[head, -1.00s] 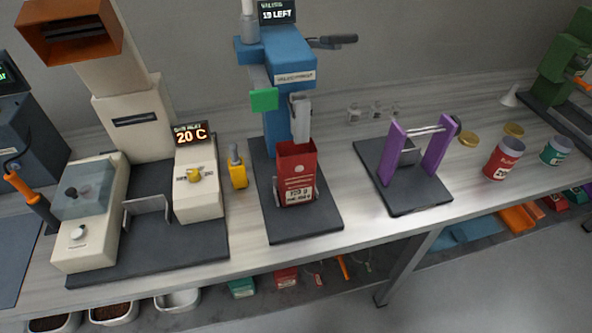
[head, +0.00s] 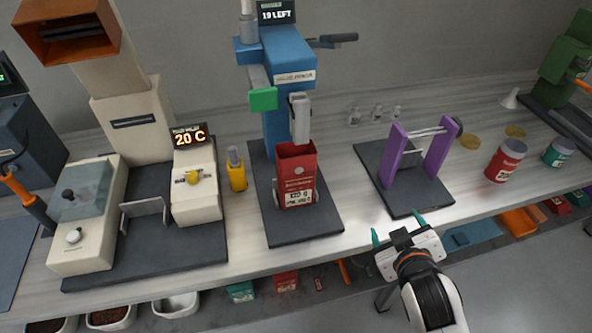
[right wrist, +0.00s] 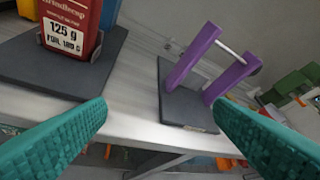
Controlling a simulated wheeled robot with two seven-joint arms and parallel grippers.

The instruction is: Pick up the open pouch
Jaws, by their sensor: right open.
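The open pouch (head: 297,176) is a red, upright bag with a white label. It stands on the dark base plate (head: 305,226) of a blue machine (head: 288,75), under its grey spout. Its lower part also shows at the upper left of the right wrist view (right wrist: 72,25). My right gripper (head: 399,226) is open and empty, with teal fingers. It is in front of the bench edge, to the right of the pouch and apart from it. In the right wrist view its fingers (right wrist: 160,135) are spread wide. My left gripper is not in view.
A purple-posted stand (head: 393,155) is on the bench right of the pouch, just beyond my right gripper. A yellow object (head: 236,172) and a cream machine (head: 195,185) stand left. A red jar (head: 505,162) stands farther right. Bare bench lies between the two base plates.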

